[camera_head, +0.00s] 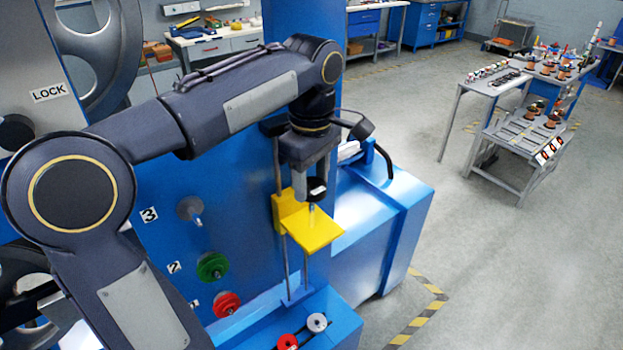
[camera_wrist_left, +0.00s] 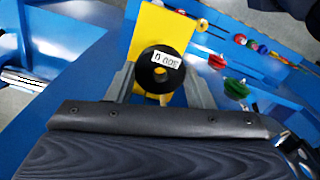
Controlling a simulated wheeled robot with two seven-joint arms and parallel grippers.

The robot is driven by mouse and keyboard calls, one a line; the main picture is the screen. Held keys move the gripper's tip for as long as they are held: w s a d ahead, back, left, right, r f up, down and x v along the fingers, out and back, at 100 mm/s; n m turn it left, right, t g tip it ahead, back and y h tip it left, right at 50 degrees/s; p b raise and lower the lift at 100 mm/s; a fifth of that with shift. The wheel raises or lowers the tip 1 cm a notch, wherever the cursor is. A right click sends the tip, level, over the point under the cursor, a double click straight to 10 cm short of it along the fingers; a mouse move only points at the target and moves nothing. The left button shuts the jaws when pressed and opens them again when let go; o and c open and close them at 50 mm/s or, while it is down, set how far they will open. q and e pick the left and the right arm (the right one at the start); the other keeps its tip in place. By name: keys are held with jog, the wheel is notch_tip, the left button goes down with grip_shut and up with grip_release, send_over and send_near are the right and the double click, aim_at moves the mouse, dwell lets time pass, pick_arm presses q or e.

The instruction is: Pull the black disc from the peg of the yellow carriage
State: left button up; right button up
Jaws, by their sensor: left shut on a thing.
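The yellow carriage (camera_head: 318,232) sits on two vertical rods on the blue machine, its flat shelf pointing outward. A thin upright peg (camera_head: 311,206) shows above the shelf. My left gripper (camera_head: 316,186) points down over the peg and is shut on the black disc (camera_head: 317,192), which is above the shelf with a gap under it. I cannot tell whether the peg tip is still inside the disc. In the left wrist view the black disc (camera_wrist_left: 162,83) with a white label is between both fingers, the yellow carriage (camera_wrist_left: 162,28) behind it. My right gripper is not in view.
Green (camera_head: 211,265) and red (camera_head: 226,303) discs hang on the blue panel left of the carriage. A white disc (camera_head: 317,322) and a red one are on the lower blue ledge. Open floor lies to the right.

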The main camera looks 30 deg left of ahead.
pick_arm(q)
jog(key=shift+r, duration=0.1)
jog(key=shift+r, duration=1.9)
jog(key=shift+s, duration=0.1)
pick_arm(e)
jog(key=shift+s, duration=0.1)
